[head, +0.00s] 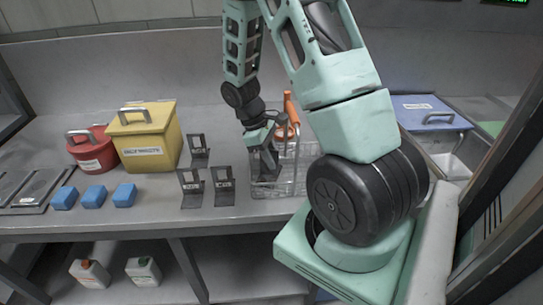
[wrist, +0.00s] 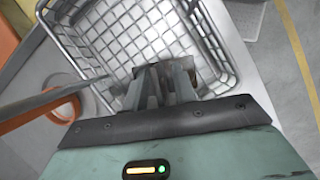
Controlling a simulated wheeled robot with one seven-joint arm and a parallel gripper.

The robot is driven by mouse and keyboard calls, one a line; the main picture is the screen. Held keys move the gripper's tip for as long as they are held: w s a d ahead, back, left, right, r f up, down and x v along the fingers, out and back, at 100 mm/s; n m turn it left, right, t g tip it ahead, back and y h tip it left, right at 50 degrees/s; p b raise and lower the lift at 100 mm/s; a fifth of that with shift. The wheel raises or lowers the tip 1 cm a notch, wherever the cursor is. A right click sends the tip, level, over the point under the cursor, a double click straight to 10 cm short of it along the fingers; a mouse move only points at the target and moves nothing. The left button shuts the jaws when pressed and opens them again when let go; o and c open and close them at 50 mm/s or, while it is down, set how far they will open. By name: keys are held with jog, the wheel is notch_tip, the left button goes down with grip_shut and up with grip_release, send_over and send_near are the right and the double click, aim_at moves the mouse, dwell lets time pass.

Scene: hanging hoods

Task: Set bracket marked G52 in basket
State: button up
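Three dark brackets stand on the bench left of the wire basket (head: 300,178): a rear bracket (head: 199,152), a front left bracket (head: 190,188) and a front right bracket (head: 224,187). Each bears a small pale label that I cannot read for certain. My gripper (head: 265,168) points down into the left part of the basket. In the wrist view the fingers (wrist: 165,88) are close together over the basket's mesh (wrist: 125,35). Dark, blurred shapes lie around the fingertips; I cannot tell whether a bracket is between them.
An orange-handled item (head: 291,115) stands behind the basket. A yellow lidded box (head: 147,140), a red pot (head: 92,150) and several blue blocks (head: 93,196) occupy the left bench. A blue lidded box (head: 428,112) is at right. Bare bench lies in front of the brackets.

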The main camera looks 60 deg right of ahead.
jog(key=v, duration=1.2)
jog(key=a+r+n+t, duration=0.2)
jog(key=a, duration=1.3)
jog(key=s+a+n+t+y, duration=0.1)
jog(key=s+a, duration=0.6)
jog(key=a, duration=0.3)
jog(key=s+a+n+t+y, duration=0.1)
jog(key=s+a, duration=0.7)
jog(key=a, duration=0.2)
jog(key=shift+s+a+r+b, duration=0.35)
jog(key=shift+r+b, duration=0.05)
jog(key=shift+b, duration=0.05)
jog(key=shift+d, duration=0.1)
